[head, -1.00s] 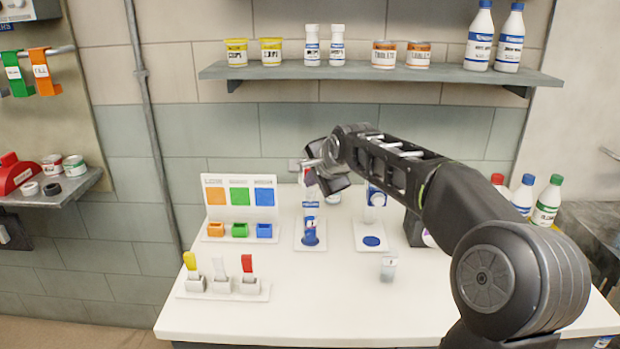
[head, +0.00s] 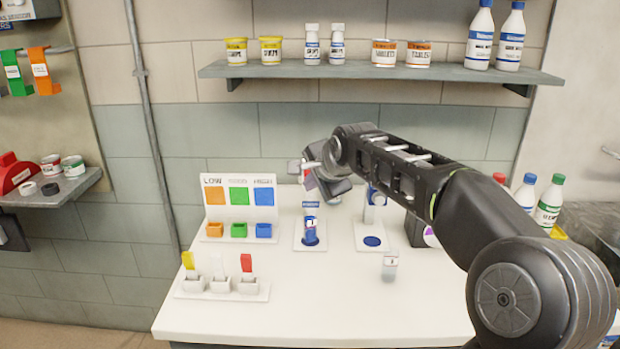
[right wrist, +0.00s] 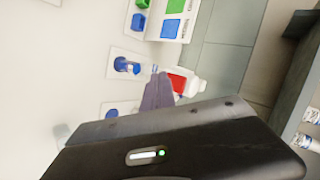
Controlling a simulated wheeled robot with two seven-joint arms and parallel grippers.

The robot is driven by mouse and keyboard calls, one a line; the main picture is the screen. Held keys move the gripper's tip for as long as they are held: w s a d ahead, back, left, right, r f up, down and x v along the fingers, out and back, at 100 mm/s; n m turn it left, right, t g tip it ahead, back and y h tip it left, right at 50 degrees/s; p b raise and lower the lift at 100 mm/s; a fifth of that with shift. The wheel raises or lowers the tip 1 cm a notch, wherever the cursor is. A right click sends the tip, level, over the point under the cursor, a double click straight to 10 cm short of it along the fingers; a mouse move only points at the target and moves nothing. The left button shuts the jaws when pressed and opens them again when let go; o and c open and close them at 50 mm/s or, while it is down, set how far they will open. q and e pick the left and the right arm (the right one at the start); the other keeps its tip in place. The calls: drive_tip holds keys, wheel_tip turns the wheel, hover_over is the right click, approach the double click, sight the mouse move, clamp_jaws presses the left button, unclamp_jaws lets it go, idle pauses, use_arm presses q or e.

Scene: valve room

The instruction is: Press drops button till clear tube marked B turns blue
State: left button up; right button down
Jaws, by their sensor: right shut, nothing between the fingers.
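My right gripper (head: 318,182) is shut and empty, high at the top of the left white dispenser stand (head: 303,246). In the right wrist view its grey fingers (right wrist: 158,92) end close to a white and red part (right wrist: 184,82); contact is unclear. The drops button itself is not clearly visible. A small tube (head: 311,227) with a white label and blue colour stands on the blue pad of that stand; its letter is unreadable. A clear tube (head: 389,268) with a pale label stands in front of the right stand (head: 372,225). My left gripper is out of view.
A colour card (head: 239,194) with orange, green and blue squares stands behind three small coloured bins. A white rack (head: 222,288) holds yellow, white and red-tipped pieces. Several bottles (head: 548,202) stand at the right. The front middle of the table is clear.

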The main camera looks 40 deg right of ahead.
drive_tip(key=s+a+b, duration=0.1)
drive_tip(key=s, duration=0.1)
drive_tip(key=s+a+b, duration=0.1)
drive_tip(key=shift+s+a+b, duration=0.3)
drive_tip(key=shift+s+a, duration=0.05)
drive_tip(key=shift+a, duration=0.05)
drive_tip(key=shift+r, duration=0.1)
idle(0.6)
